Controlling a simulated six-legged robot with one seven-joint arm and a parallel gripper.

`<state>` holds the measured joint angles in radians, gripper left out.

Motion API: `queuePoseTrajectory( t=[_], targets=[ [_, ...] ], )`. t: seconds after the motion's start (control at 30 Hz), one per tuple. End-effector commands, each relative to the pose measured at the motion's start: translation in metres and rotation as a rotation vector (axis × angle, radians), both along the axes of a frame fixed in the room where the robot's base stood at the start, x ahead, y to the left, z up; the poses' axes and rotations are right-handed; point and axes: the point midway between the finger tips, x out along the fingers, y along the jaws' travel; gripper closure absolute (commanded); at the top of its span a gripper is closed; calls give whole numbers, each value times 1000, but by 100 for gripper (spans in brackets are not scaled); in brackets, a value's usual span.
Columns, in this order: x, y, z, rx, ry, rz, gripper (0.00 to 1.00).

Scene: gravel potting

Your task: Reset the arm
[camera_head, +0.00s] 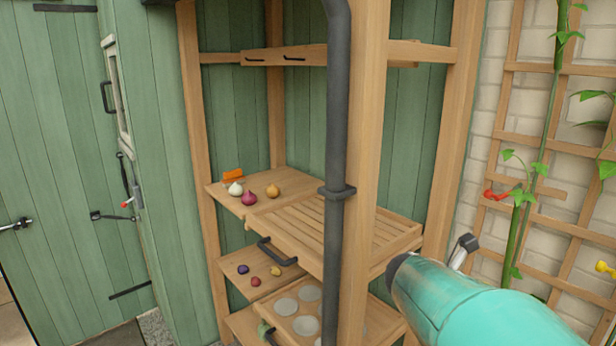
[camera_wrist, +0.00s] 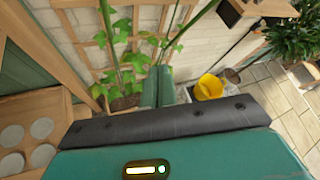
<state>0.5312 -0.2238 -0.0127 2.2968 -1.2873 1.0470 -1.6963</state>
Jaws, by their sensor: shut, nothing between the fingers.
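My gripper (camera_wrist: 157,72) shows in the wrist view as two teal fingers side by side, shut with nothing between them. The fingers point towards a climbing plant (camera_wrist: 121,62) and the wooden trellis (camera_wrist: 92,46) against a pale brick wall. In the head view my teal arm reaches in from the lower right corner, to the right of the wooden shelf (camera_head: 365,170). The fingers cannot be made out there.
Onions (camera_head: 249,198) lie on the upper shelf board, with small bulbs (camera_head: 255,281) below. A dark pipe (camera_head: 337,130) runs down in front of the shelf. In the wrist view a yellow container (camera_wrist: 209,86) stands near the paved floor (camera_wrist: 275,95).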

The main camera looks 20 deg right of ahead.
Motion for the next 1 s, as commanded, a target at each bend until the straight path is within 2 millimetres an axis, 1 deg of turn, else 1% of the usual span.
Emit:
queuePoseTrajectory(
  t=[0.03,0.07,0.1,0.17,0.2,0.27,0.3,0.37,0.4,0.47,0.5,0.6,0.7,0.8,0.9,1.0],
  targets=[
    [5,23,-3,38,-156,-38,100],
    [8,37,-7,68,-254,-71,100],
    [11,55,-12,111,-380,-120,100],
    [15,82,-19,182,-561,-202,100],
    [18,101,-23,235,-678,-263,100],
    [23,129,-29,319,-843,-363,100],
    [25,149,-32,378,-943,-437,100],
    [28,179,-36,474,-1085,-559,100],
    [29,199,-38,539,-1168,-647,100],
    [30,229,-40,640,-1276,-793,100],
    [30,249,-41,707,-1337,-898,100],
    [28,294,-41,854,-1433,-1159,100],
    [25,327,-38,953,-1467,-1373,100],
    [23,344,-37,999,-1470,-1502,100],
    [22,349,-36,1010,-1469,-1548,100],
    [22,349,-36,1009,-1469,-1549,100]
  ],
)
